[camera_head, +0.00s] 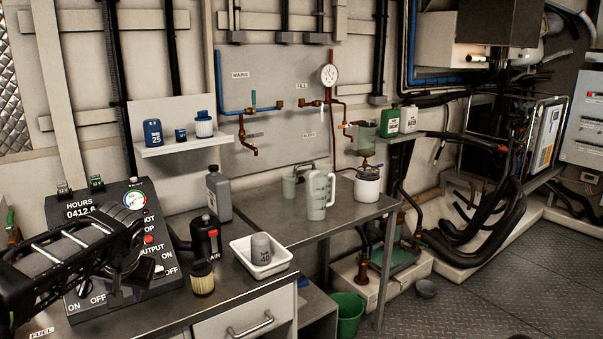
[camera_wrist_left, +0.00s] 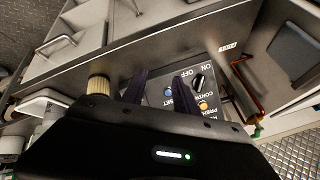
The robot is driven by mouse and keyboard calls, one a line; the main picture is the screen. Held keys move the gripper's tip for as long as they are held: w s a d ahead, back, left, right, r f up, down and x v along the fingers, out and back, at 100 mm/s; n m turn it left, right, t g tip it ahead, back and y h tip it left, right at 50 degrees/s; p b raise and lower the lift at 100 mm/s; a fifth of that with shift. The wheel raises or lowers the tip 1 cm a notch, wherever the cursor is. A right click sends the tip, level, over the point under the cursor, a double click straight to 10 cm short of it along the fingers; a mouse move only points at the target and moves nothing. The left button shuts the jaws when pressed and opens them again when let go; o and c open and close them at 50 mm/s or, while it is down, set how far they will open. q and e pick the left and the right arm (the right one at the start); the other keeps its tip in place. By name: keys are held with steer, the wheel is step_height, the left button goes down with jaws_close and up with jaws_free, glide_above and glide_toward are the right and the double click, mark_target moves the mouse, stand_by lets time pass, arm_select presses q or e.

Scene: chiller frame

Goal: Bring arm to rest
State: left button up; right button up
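My left arm comes in from the left edge in the head view. Its black left gripper (camera_head: 138,250) is over the face of the dark control box marked HOURS (camera_head: 75,195). In the left wrist view the two dark fingers of the left gripper (camera_wrist_left: 161,85) stand apart with nothing held between them. Part of the control box (camera_wrist_left: 205,72) shows beyond and between the fingers, with a black knob and coloured buttons. I cannot tell whether a finger touches the box. My right gripper and right arm are not in view.
On the bench beside the box stand a filter (camera_head: 202,280), a black oil can (camera_head: 206,238), a grey bottle (camera_head: 220,190) and a white tray (camera_head: 240,252) with a grey cup. A jug (camera_head: 318,195) is farther right. The floor (camera_head: 480,300) at right is largely clear.

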arm_select(q)
steer(key=w+d+f+m+t+h, duration=0.25)
steer(key=d+f+h, duration=0.35)
steer(key=d+f, duration=1.1)
steer(key=s+d+f+g+h, duration=0.1)
steer(key=s+d+f, duration=0.2)
steer(key=d+f, duration=0.15)
steer(key=s+d+f+g, duration=0.1)
steer(key=s+d+f, duration=0.15)
steer(key=f, duration=0.35)
steer(key=s+d+f+n+g, duration=0.1)
steer(key=s+d+f, duration=0.1)
steer(key=s+f, duration=0.3)
steer(key=s+d+f+n+g+h, duration=0.1)
steer(key=s+f, duration=0.5)
steer(key=s, duration=0.6)
steer(key=s+d+f+n+g, duration=0.1)
steer(key=s+d+f, duration=0.3)
steer(key=s, duration=0.5)
step_height(320, 180, down, 2)
steer(key=shift+s+f+g, duration=0.2)
steer(key=shift+s+g, duration=0.05)
steer(key=shift+g, duration=0.6)
